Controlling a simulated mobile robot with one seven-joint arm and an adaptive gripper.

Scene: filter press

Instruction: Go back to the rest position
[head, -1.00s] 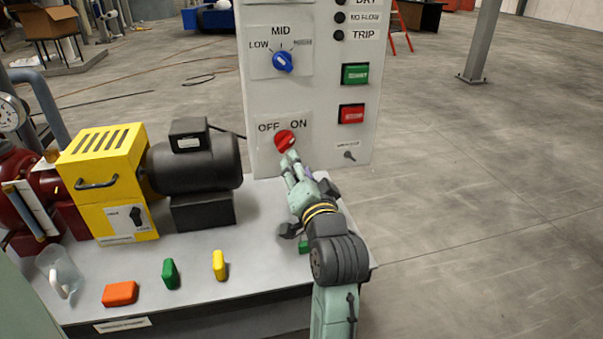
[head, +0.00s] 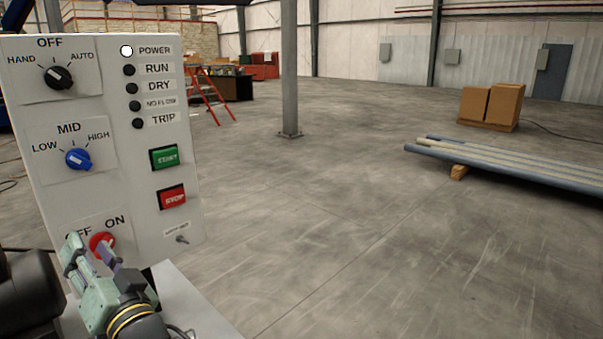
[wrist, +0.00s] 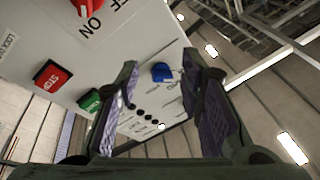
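My gripper (head: 92,248) is at the lower left of the head view, just in front of the lower part of the control panel (head: 120,190). Its two fingers are spread apart with nothing between them, as the wrist view (wrist: 165,95) also shows. The red OFF/ON knob (head: 102,241) is partly hidden behind the fingers in the head view. In the wrist view the knob (wrist: 86,5) is cut off at the top, beside the ON label and outside the fingers. The white POWER lamp (head: 126,50) is lit.
The panel also bears a black selector (head: 59,77), a blue selector (head: 78,158), a green START button (head: 164,157) and a red STOP button (head: 172,197). A dark motor (head: 25,290) stands left of my gripper. Open floor lies right of the bench (head: 195,305).

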